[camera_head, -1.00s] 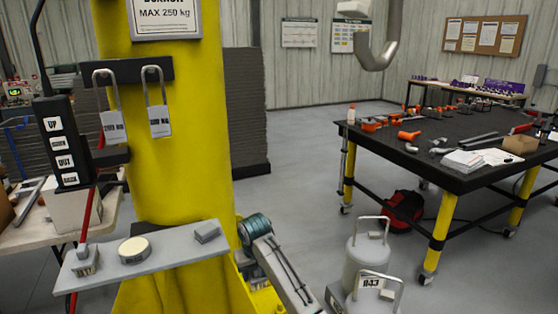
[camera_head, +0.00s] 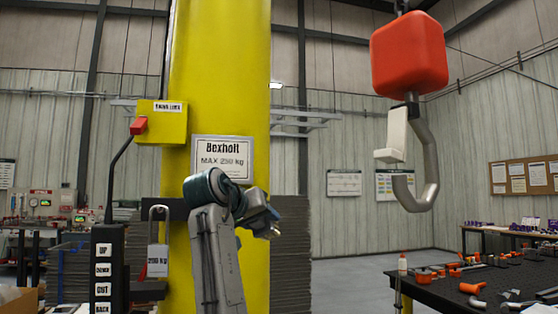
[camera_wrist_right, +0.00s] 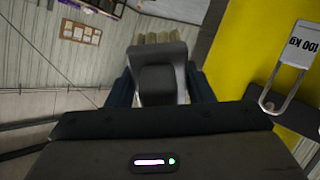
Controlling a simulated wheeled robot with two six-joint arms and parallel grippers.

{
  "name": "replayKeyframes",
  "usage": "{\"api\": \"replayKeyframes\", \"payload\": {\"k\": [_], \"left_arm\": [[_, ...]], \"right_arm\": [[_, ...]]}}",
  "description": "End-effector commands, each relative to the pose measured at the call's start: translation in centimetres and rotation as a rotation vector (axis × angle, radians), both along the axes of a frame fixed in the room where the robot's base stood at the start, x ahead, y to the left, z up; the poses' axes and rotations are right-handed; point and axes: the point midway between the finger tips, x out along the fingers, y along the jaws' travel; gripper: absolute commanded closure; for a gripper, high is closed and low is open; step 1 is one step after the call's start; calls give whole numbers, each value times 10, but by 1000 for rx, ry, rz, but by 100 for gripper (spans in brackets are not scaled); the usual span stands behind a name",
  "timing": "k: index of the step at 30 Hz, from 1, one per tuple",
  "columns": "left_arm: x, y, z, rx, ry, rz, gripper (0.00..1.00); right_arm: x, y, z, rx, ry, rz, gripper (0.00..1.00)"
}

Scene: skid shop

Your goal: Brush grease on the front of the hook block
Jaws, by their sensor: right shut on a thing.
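The hook block (camera_head: 409,54) is a red-orange rounded block hanging at the upper right of the head view. A grey hook (camera_head: 428,165) and a pale latch-like piece (camera_head: 392,135) hang below it. No grease shows on its visible face. My right gripper (camera_head: 270,218) is in front of the yellow column, left of and below the block, well apart from it. In the right wrist view, its fingers (camera_wrist_right: 160,85) are shut on a grey brush-like thing with tan bristles (camera_wrist_right: 159,38). The brush is hard to make out in the head view. My left gripper is out of view.
The yellow column (camera_head: 220,90) carries a rating sign (camera_head: 222,158) and a yellow switch box (camera_head: 162,122). A labelled control pendant (camera_head: 108,265) and a hanging tag (camera_head: 158,258) are at left. A black workbench (camera_head: 450,285) stands at lower right. Air around the hook block looks free.

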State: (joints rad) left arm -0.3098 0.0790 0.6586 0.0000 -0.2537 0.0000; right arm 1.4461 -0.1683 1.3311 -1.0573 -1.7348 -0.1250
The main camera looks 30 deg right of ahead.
Motion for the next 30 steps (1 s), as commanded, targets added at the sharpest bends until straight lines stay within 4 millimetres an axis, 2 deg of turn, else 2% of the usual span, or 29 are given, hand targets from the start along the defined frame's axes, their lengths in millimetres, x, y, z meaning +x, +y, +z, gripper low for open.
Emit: {"api": "replayKeyframes", "payload": {"k": [1, 6, 8, 12, 15, 18, 22, 26, 30], "left_arm": [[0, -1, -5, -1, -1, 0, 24], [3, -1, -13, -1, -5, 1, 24], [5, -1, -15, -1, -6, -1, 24], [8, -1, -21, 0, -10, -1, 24], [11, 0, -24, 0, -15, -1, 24], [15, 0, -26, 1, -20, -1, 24], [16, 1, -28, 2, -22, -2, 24], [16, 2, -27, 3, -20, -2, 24], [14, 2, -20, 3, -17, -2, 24]], "right_arm": [[-15, 8, 27, -39, -29, -27, 71], [-72, 29, 110, -165, -92, -139, 71], [-95, 38, 136, -208, -107, -179, 71], [-154, 57, 190, -297, -134, -277, 71], [-196, 71, 221, -350, -143, -339, 71], [-231, 82, 243, -390, -143, -389, 71], [-262, 92, 260, -425, -144, -433, 71], [-276, 96, 268, -439, -141, -454, 71], [-277, 94, 271, -441, -139, -457, 71]]}}
